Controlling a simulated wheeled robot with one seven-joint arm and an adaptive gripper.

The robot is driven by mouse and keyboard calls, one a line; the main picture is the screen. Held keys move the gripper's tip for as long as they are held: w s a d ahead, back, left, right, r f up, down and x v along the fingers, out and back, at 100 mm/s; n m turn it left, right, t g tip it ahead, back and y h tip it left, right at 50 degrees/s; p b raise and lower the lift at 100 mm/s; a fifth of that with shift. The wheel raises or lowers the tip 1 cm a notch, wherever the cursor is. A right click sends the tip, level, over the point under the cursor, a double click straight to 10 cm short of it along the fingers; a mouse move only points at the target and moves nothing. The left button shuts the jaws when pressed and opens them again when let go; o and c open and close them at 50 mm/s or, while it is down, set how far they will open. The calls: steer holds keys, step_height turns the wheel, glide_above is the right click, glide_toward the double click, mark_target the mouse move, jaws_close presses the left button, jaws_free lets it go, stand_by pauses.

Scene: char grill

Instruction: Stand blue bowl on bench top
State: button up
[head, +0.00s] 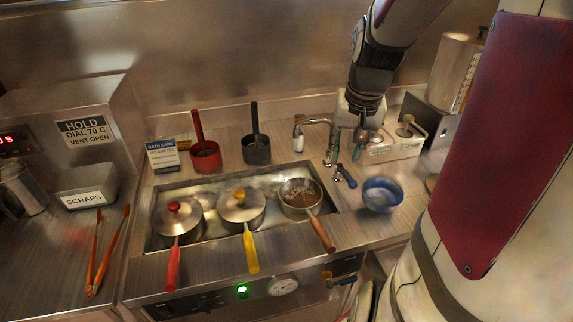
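The blue bowl (382,194) is on the right, beside the sunken bath and near the front edge of the metal bench top (345,229). Its open side shows towards the camera; I cannot tell whether it rests level. My gripper (360,146) hangs from my arm behind and above the bowl, slightly to its left, near the tap and the pale box. It is apart from the bowl. The fingers are small and dark against the background, so their opening is unclear. Nothing is clearly seen between them.
Several long-handled pans, including a yellow-handled one (241,208), sit in the bath (160,243). A tap (318,123) and pale box (396,148) stand behind the bowl. Red (205,158) and dark (256,150) pots stand at the back. Orange tongs (107,250) lie left.

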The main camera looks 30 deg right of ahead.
steer(key=s+a+r+n+t, duration=0.1)
steer(key=s+a+r+n, duration=0.1)
steer(key=a, duration=0.4)
steer(key=s+a+r+n+t, duration=0.1)
steer(key=s+a+r+n, duration=0.2)
steer(key=a+r, duration=0.2)
steer(key=s+a+r+n+t+y, duration=0.1)
steer(key=s+a+r+n, duration=0.2)
steer(key=a, duration=0.6)
steer(key=shift+s+a+r, duration=0.15)
steer(key=shift+s+a, duration=0.05)
steer(key=shift+s, duration=0.1)
steer(key=shift+w+f, duration=0.25)
